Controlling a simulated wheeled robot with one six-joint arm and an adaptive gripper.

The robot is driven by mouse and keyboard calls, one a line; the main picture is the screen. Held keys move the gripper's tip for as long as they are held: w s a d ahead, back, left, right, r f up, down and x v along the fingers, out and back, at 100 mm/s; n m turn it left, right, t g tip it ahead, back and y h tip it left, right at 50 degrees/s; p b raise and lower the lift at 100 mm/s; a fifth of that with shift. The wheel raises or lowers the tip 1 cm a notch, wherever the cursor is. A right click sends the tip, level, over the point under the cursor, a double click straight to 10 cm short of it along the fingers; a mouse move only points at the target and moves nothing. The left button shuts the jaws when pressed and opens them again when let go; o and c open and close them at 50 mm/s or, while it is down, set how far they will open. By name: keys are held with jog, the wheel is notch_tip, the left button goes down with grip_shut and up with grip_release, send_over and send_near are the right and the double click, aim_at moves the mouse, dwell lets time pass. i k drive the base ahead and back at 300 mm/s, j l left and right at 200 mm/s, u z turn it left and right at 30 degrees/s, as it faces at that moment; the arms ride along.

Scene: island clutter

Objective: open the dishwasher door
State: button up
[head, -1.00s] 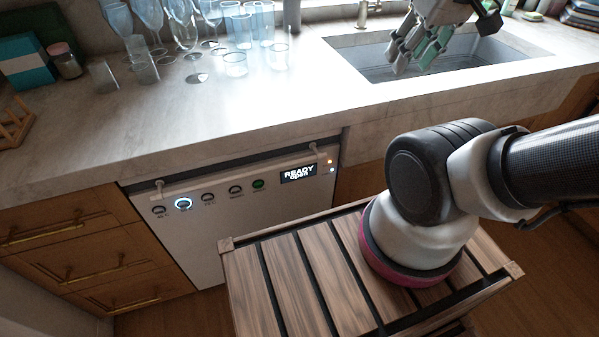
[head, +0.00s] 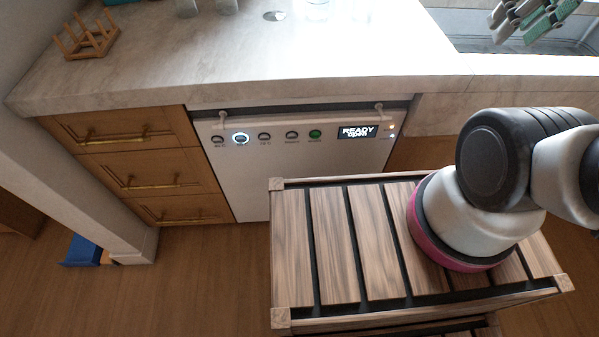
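The dishwasher (head: 243,180) is built in under the counter, with a white front and a row of round buttons. Its display (head: 362,132) reads "READY open". The door looks shut and upright, with a bar handle (head: 300,116) on two posts along its top edge. The lower right of the door is hidden behind the slatted wooden top of my base. My gripper (head: 533,20) is at the top right edge of the head view, over the sink area, far from the handle. Its two grey fingers with green pads look apart and empty; its upper part is cut off.
A stone counter (head: 150,62) overhangs the dishwasher, with glasses at the back and a wooden rack (head: 88,40) at left. Wooden drawers (head: 150,170) stand left of the dishwasher. Floor (head: 200,280) is clear in front of the drawers. A blue object (head: 82,250) lies beyond the white post.

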aim_at(358, 134)
jog(key=l+u, duration=0.4)
jog(key=k+l+u, duration=0.1)
jog(key=l+u, duration=0.25)
jog(key=l, duration=0.2)
jog(key=k+l+u, duration=0.1)
jog(key=l+u, duration=0.3)
jog(key=k+l+u, duration=0.2)
jog(key=l+u, duration=0.15)
jog(key=l, duration=0.15)
